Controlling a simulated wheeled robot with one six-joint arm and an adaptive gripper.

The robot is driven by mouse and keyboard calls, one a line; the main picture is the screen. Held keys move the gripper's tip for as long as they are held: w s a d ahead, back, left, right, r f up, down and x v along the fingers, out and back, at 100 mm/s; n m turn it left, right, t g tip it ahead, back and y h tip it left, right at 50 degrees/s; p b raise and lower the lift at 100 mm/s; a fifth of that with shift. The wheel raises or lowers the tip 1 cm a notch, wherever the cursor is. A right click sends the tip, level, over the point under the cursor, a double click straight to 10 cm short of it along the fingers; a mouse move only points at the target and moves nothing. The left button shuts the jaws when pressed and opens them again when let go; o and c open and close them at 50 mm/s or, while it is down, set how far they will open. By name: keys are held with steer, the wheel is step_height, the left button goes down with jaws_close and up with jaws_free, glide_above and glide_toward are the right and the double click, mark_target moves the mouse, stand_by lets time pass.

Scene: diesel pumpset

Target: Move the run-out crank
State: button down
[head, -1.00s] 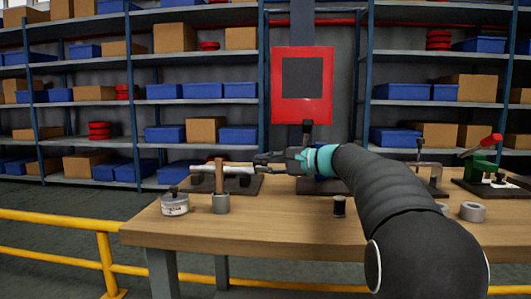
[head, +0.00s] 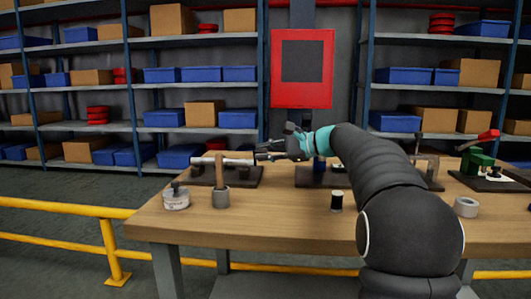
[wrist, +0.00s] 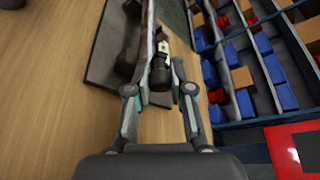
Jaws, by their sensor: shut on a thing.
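A pale shaft (head: 232,161) lies across stands on a dark base plate (head: 248,178) at the left back of the table. My gripper (head: 259,153) is at the shaft's right end. In the wrist view, my gripper (wrist: 160,80) has its fingers on both sides of a short black cylinder (wrist: 160,75) with a pale part behind it, in line with the shaft. This looks like the run-out crank's end, and the fingers are shut on it. The fingers and wrist hide much of it in the head view, so its angle cannot be told.
A yellow rail (head: 60,206) runs left.

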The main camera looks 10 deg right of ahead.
steer(key=c, duration=1)
jaws_free()
steer(key=v, duration=1.2)
steer(key=shift+r, duration=0.1)
